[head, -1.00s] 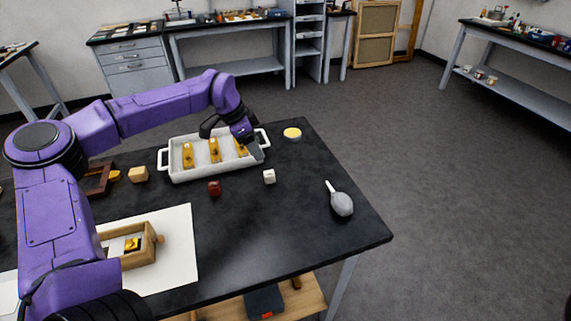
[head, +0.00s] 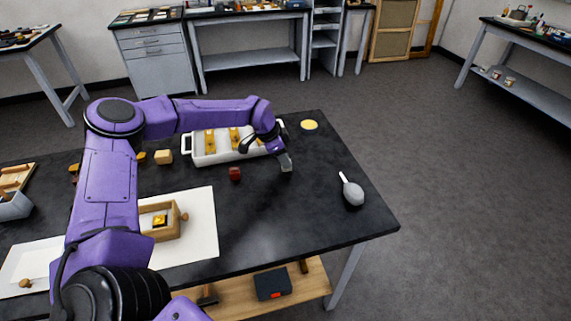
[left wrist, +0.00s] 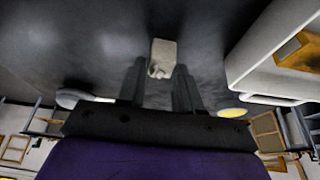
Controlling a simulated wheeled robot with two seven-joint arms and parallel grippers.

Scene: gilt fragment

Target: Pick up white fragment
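The white fragment (left wrist: 162,55) is a small pale block with a rough, pitted end. In the left wrist view it lies on the dark tabletop, at and partly between my left fingertips. My left gripper (left wrist: 160,68) is open, with one finger on each side of the fragment; I cannot tell whether either touches it. In the head view my left gripper (head: 286,163) points down at the table and hides the fragment. My right gripper is not in view.
A white tray (head: 199,161) with gold pieces stands just left of and behind the gripper. A dark red block (head: 234,174) lies to its left. A grey bulb blower (head: 353,193) and a yellow disc (head: 309,125) lie to the right.

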